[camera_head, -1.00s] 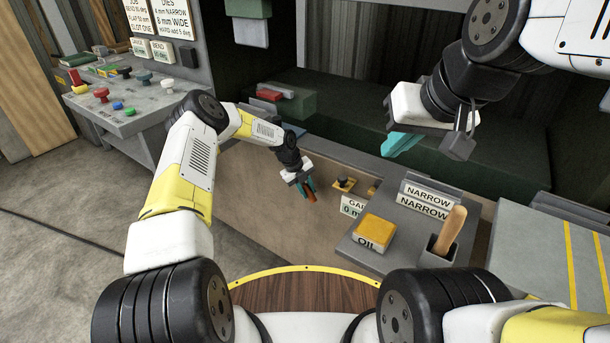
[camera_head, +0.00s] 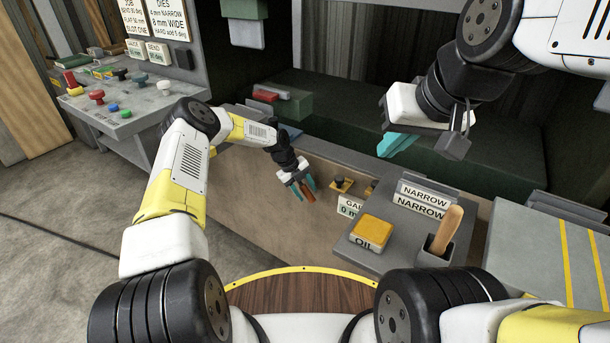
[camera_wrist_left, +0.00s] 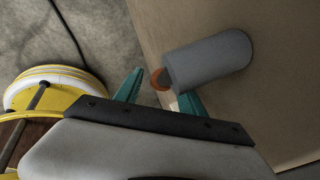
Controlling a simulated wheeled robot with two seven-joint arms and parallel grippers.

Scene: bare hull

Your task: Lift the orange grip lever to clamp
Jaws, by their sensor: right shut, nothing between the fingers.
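The orange grip lever (camera_head: 308,194) shows as a small orange piece low on the front of the tan panel, by my left gripper (camera_head: 303,189). In the left wrist view an orange end (camera_wrist_left: 159,79) shows at the tip of a grey cylinder (camera_wrist_left: 210,61). My left gripper also shows there (camera_wrist_left: 160,90), its teal fingers open and apart. The orange end appears between them, closer to the right finger; contact cannot be told. Most of the lever is hidden. My right gripper (camera_head: 397,144) is shut and empty, raised above the grey shelf.
An orange oil box (camera_head: 371,231), a holder (camera_head: 434,252) with a wooden handle, and NARROW labels sit on the grey shelf at right. A gauge label (camera_head: 350,206) and brass knob (camera_head: 341,184) are close right of my left gripper. A button console (camera_head: 130,103) stands left.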

